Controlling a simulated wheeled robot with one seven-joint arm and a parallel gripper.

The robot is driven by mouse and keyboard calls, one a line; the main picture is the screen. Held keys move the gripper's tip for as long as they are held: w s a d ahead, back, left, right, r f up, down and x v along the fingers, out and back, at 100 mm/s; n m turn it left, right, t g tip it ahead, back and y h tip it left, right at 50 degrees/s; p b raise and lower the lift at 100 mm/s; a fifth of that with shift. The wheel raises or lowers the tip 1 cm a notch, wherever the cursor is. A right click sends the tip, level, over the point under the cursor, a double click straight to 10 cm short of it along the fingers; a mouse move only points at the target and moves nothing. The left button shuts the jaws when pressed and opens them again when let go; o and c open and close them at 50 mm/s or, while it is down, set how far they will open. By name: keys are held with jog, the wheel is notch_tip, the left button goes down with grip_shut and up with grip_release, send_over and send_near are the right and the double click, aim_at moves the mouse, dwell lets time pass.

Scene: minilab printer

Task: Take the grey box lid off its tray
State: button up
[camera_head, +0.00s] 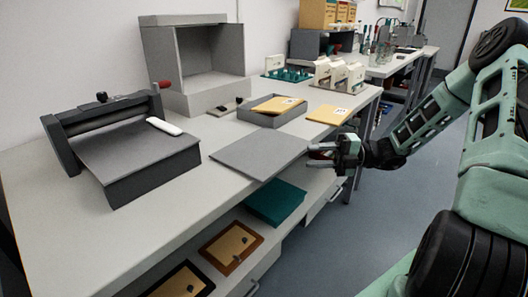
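A flat grey panel that looks like the box lid (255,154) lies on the bench in front of the open grey tray (261,118). Its near corner reaches the bench's front edge. The tray is uncovered, with a yellow item (277,104) showing at its top. My gripper (318,155) is just right of the lid, past the bench's front edge, with its fingers pointing left. The two fingertips are apart and nothing shows between them. It appears clear of the lid, though the exact gap is hard to tell.
A grey roller device (135,152) with a white object on it stands at left. An open grey cabinet (203,65) stands behind. A yellow pad (327,114) lies right of the tray. The shelf below holds a teal box (275,203) and framed pieces (231,246). Floor right is clear.

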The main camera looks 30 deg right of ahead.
jog(key=b+x, duration=0.1)
jog(key=x, duration=0.3)
jog(key=shift+w+a+f, duration=0.2)
jog(key=shift+w+a, duration=0.05)
jog(key=shift+w, duration=0.1)
grip_shut()
jog(key=shift+r, duration=0.1)
